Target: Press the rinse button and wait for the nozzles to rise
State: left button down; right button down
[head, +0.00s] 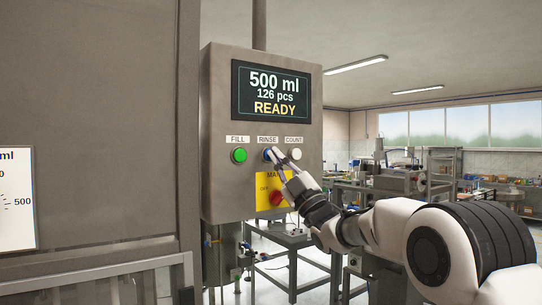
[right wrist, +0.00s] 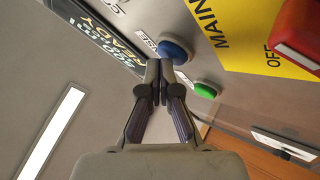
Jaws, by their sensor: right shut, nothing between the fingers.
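The blue rinse button (head: 267,155) sits under the RINSE label on a grey control box, between a green FILL button (head: 239,155) and a white COUNT button (head: 296,154). My right gripper (head: 274,153) is shut and empty, its fingertips at the blue button and partly covering it. In the right wrist view the closed fingertips (right wrist: 160,66) lie right at the edge of the blue button (right wrist: 177,50); I cannot tell whether they touch it. The display (head: 271,91) reads 500 ml, 126 pcs, READY. No nozzles and no left gripper are in view.
A red main switch (head: 277,198) on a yellow plate sits below the buttons, close to my right wrist. A grey machine panel (head: 105,120) fills the left. Workbenches with equipment stand at the back right, well behind the control box.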

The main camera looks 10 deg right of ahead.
jog(key=shift+w+a, duration=0.1)
jog(key=shift+w, duration=0.15)
dwell(0.6)
jog(key=shift+s+d+b, duration=0.25)
jog(key=shift+s+b, duration=0.6)
jog(key=shift+b, duration=0.2)
jog(key=s+b, duration=0.1)
jog(key=s+d+b, duration=0.1)
jog(key=s+b, duration=0.2)
jog(key=b, duration=0.1)
jog(key=shift+s+d, duration=0.3)
jog(key=shift+d, duration=0.1)
